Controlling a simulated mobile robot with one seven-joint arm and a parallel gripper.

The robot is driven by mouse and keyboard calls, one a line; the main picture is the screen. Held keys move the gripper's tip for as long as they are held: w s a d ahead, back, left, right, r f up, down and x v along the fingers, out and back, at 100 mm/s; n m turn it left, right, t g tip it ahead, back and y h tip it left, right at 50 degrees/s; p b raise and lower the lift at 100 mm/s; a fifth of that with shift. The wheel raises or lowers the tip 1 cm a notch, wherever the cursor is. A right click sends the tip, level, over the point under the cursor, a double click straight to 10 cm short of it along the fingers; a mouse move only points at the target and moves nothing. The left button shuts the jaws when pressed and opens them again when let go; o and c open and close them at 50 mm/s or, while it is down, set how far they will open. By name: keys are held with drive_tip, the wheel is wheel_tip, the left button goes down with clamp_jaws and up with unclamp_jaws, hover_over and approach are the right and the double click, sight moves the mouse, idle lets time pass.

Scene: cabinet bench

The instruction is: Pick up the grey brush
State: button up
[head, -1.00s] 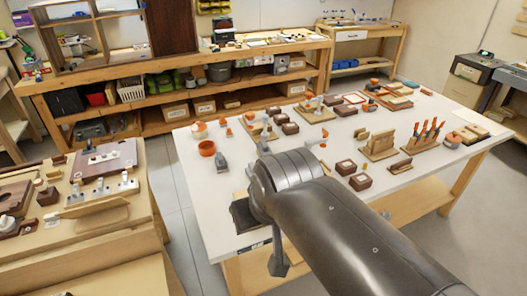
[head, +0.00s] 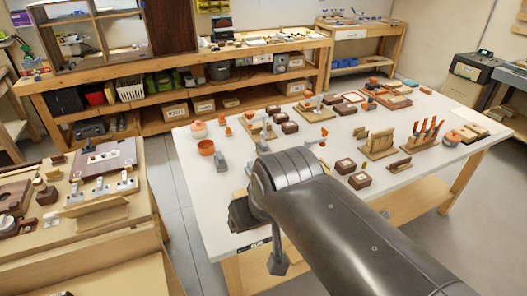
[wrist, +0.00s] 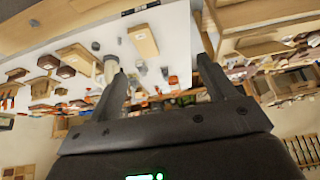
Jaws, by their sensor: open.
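A small grey upright thing (head: 220,162) stands on the white table (head: 205,205), near its left side, just in front of an orange cup. It may be the grey brush, but it is too small to tell. My gripper is mostly hidden behind my arm in the head view, at the table's near left edge. In the wrist view my gripper (wrist: 160,68) is open, with nothing between its two dark fingers. That view is tilted and shows the white table top at the upper left, with a small grey thing (wrist: 95,46) on it.
An orange cup (head: 206,147) and several small blocks and wooden stands are spread over the table. A rack with orange-handled tools (head: 427,134) stands at the right. A wooden bench (head: 110,215) is at the left, across a floor gap. The table's front left is fairly clear.

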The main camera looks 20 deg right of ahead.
drive_tip(key=w+d+r, duration=0.1)
drive_tip(key=w+r, duration=0.1)
drive_tip(key=w, duration=0.5)
drive_tip(key=w+d+r, duration=0.2)
drive_tip(key=w+r, duration=0.1)
drive_tip(key=w, duration=0.5)
drive_tip(key=m+g, duration=0.1)
hover_over(264, 143)
drive_tip(key=s, duration=0.3)
wheel_tip(264, 143, down, 23)
drive_tip(key=shift+h, duration=0.3)
drive_tip(key=x, duration=0.6)
drive_tip(key=shift+s+a+f, duration=0.1)
drive_tip(key=shift+s+a, duration=0.05)
drive_tip(key=shift+a, duration=0.2)
drive_tip(key=x, duration=0.4)
drive_tip(key=shift+s, duration=0.3)
drive_tip(key=shift+w+d+f, duration=0.1)
drive_tip(key=shift+w+f, duration=0.2)
drive_tip(key=shift+f, duration=0.35)
